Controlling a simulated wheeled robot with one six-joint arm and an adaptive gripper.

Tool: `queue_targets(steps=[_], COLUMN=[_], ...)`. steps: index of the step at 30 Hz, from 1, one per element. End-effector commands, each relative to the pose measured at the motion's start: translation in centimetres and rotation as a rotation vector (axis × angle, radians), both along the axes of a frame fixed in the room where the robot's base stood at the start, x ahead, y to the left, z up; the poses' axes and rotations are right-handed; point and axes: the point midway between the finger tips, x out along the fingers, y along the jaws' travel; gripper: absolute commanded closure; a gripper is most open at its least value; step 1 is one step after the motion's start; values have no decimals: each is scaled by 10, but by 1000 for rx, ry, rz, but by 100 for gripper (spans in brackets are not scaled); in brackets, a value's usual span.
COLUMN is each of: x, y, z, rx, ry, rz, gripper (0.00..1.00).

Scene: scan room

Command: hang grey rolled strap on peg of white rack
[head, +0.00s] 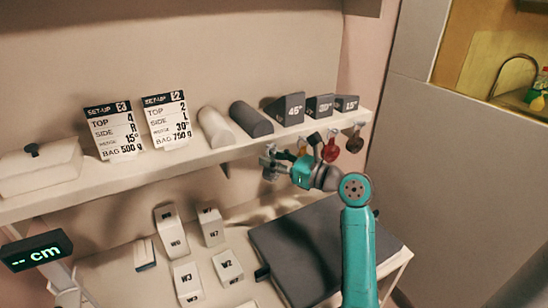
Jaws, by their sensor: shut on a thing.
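The white rack (240,151) is a long shelf with a row of hanging things under its right part. My gripper (270,163) is just in front of the shelf's front edge, left of the hanging things, pointing left. It is shut on a small grey thing, which I take to be the grey rolled strap; it is hard to separate from the dark fingers. A red rolled strap (329,151), a brown one (354,143) and a yellowish one (302,147) hang at the right. The pegs near my gripper are partly hidden by it and my arm.
On the shelf stand two set-up cards (168,120), a white roll (215,126), a dark roll (251,119), and grey wedges (285,109). Below are several white blocks (170,232) and a dark pad (295,255). A display (37,252) is at lower left.

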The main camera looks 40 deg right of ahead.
Motion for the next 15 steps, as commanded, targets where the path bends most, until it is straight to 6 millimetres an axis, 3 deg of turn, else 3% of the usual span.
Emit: queue_targets(steps=[1, 3, 4, 8, 15], x=[5, 4, 4, 4, 3], y=[2, 2, 2, 1, 0], z=[-11, -11, -11, -10, -7], rx=[10, 10, 10, 10, 8], ry=[24, 24, 24, 22, 15], rz=[7, 7, 7, 6, 4], gripper=[100, 100, 61, 29, 29])
